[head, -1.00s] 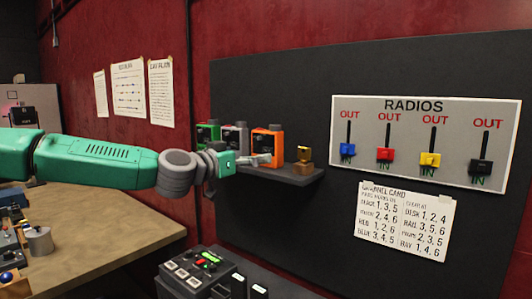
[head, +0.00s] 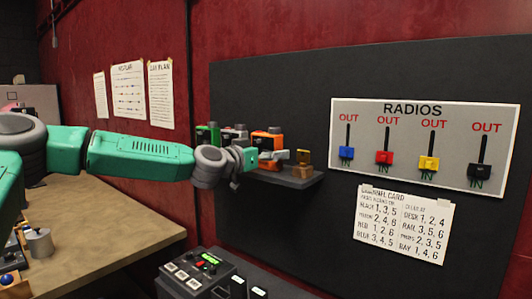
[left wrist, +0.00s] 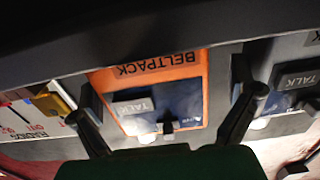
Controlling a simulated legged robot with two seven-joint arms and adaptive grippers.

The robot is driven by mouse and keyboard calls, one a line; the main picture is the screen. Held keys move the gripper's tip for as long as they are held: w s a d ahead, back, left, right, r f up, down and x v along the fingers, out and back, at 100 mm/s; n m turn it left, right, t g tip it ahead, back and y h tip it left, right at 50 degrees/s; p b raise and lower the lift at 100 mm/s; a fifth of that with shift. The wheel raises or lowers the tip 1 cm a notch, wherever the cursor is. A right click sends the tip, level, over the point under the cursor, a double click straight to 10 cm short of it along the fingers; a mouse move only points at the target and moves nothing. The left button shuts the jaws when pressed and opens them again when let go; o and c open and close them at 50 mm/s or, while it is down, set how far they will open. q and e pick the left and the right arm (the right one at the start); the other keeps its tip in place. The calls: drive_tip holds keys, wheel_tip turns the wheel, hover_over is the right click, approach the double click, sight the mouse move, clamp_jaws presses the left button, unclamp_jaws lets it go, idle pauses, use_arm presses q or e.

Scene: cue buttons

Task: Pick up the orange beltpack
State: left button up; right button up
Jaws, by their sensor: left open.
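The orange beltpack (head: 266,140) stands on a dark wall shelf, between a grey beltpack and a small brass-coloured item. My left gripper (head: 277,156) is open in front of it and hides its lower part. In the left wrist view the orange beltpack (left wrist: 188,88) appears upside down, with a BELTPACK label and a TALK button. The open left fingers (left wrist: 167,104) show on either side of it, with nothing held. I cannot tell whether they touch it. My right gripper is not in view.
A green beltpack (head: 208,136) and a grey beltpack (head: 235,132) stand left of the orange one. The brass item on a wooden block (head: 303,165) is close on the right. The shelf (head: 297,182) is below. A radios panel (head: 398,108) hangs further right.

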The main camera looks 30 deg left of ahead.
use_arm(q)
drive_tip(key=shift+d, duration=0.1)
drive_tip(key=shift+d+r, duration=0.15)
drive_tip(key=shift+d, duration=0.05)
drive_tip(key=c, duration=1.4)
drive_tip(key=shift+o, duration=0.2)
